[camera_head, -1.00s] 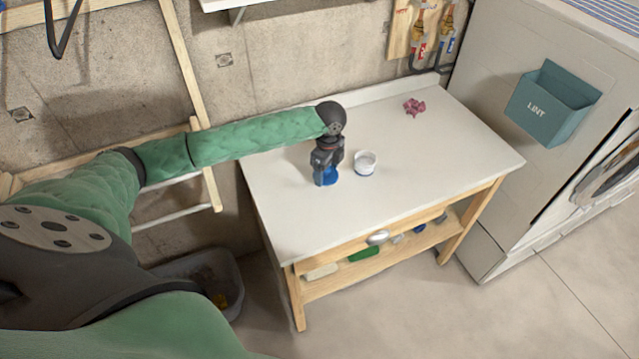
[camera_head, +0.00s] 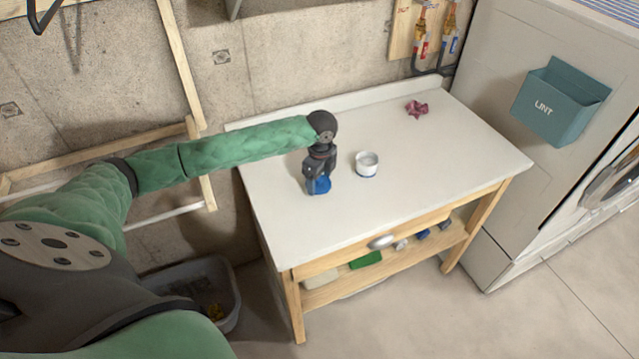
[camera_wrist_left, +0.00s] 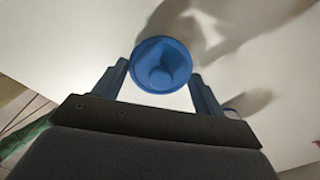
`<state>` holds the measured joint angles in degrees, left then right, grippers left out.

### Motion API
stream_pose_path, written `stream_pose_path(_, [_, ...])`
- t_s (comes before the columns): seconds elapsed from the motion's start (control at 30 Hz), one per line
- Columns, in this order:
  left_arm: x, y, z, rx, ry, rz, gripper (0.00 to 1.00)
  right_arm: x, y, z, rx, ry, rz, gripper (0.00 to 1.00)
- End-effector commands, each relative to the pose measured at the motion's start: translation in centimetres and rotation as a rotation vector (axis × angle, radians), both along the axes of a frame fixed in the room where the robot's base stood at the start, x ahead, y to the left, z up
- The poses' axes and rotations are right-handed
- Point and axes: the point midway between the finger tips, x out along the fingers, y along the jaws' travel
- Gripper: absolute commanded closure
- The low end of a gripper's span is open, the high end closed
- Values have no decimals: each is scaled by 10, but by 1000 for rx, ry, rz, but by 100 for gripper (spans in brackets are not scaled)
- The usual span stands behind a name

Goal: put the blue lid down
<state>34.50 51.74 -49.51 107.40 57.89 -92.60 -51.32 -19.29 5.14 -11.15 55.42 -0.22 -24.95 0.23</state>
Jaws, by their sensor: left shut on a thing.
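The blue lid (camera_head: 319,187) is at my left gripper (camera_head: 318,180), over the left part of the white table top (camera_head: 420,170). In the left wrist view the lid (camera_wrist_left: 161,65) is round with a raised centre, and it sits between the two fingers of the gripper (camera_wrist_left: 162,82), which is shut on it. A shadow shows on the table beside it. I cannot tell whether the lid touches the table. A small white jar (camera_head: 367,164) with a blue band near its base stands open just right of the gripper. My right gripper is not in view.
The shelf below (camera_head: 400,257) holds several items. A washer-like machine with a teal lint bin (camera_head: 560,103) stands at the right. A grey bin (camera_head: 215,285) is on the floor at the left. The table's front and right are clear.

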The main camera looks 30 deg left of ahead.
Motion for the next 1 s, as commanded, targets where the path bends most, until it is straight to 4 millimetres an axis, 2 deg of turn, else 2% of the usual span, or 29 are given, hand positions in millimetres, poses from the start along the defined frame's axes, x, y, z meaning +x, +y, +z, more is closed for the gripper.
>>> stream_pose_path(0.2, [0,0,-2,0,0,0,57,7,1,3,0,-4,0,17])
stream_pose_path(0.97, [0,0,-15,0,0,0,57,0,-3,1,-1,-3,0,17])
stream_pose_path(1.0, [0,0,-15,0,0,0,27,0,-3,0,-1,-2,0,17])
